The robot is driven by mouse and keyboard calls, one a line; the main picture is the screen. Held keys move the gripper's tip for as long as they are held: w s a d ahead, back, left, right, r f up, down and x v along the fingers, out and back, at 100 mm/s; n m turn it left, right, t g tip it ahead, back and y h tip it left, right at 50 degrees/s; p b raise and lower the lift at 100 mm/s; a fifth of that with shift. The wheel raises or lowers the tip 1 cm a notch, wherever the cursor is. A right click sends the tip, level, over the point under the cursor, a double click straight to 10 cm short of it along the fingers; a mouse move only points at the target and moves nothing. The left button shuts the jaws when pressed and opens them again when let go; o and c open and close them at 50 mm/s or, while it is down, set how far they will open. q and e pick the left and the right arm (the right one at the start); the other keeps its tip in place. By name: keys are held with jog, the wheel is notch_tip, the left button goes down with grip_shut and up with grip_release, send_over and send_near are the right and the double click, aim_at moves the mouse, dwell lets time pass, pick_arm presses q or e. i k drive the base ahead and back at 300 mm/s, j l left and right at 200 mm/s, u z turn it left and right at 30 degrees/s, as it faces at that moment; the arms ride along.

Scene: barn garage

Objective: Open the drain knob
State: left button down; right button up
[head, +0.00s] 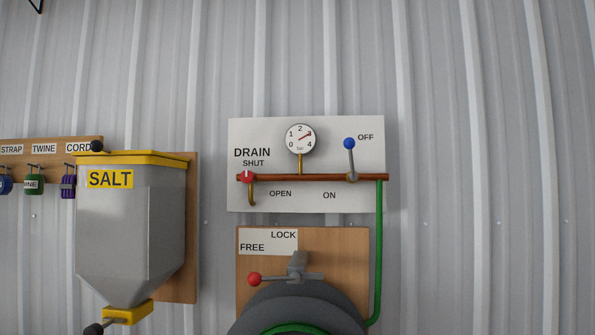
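The drain knob (247,177) is a small red knob at the left end of a copper pipe (315,178) on a white panel (360,203). The word DRAIN and the label SHUT stand above it, and OPEN is to its lower right. A pale mark on the knob points up, toward SHUT. A short brass spout (251,198) hangs below the knob. Neither of my grippers shows in the head view.
Right of the knob are a gauge (300,138) and a blue-tipped lever (349,144) pointing up near OFF. Below are a red-tipped lever (255,279) and a hose reel (298,303). A grey SALT hopper (130,225) projects at left. The right wall is clear.

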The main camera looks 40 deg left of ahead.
aim_at(247, 177)
jog(key=u, duration=1.4)
jog(key=l+z, duration=0.15)
jog(key=l, duration=0.2)
jog(key=i+l+z, duration=0.15)
jog(key=l, duration=0.15)
